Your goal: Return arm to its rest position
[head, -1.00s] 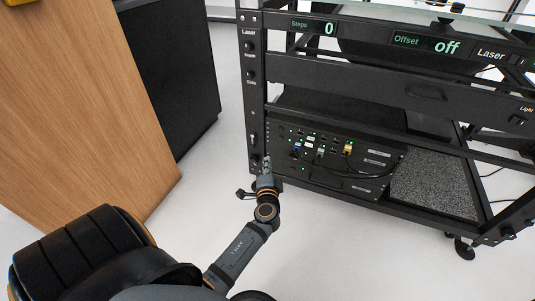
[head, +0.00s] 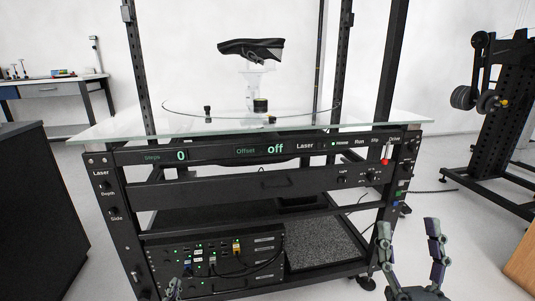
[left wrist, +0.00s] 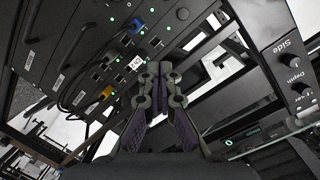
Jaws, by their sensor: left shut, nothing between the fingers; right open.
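My left gripper (head: 173,288) shows at the bottom edge of the head view, in front of the lower left of the turntable rack. Only its tip shows there. In the left wrist view its fingers (left wrist: 160,78) are together with nothing between them, with the rack's front behind them. My right gripper (head: 412,255) is at the bottom right of the head view, fingers spread and empty, pointing up by the rack's right leg. The black rack (head: 215,188) carries panels reading Steps 0 and Offset off.
A black shoe (head: 252,48) stands on a clear support above the glass top (head: 115,127). A dark cabinet (head: 30,200) stands left, a weight machine (head: 505,110) right. Floor between cabinet and rack is clear.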

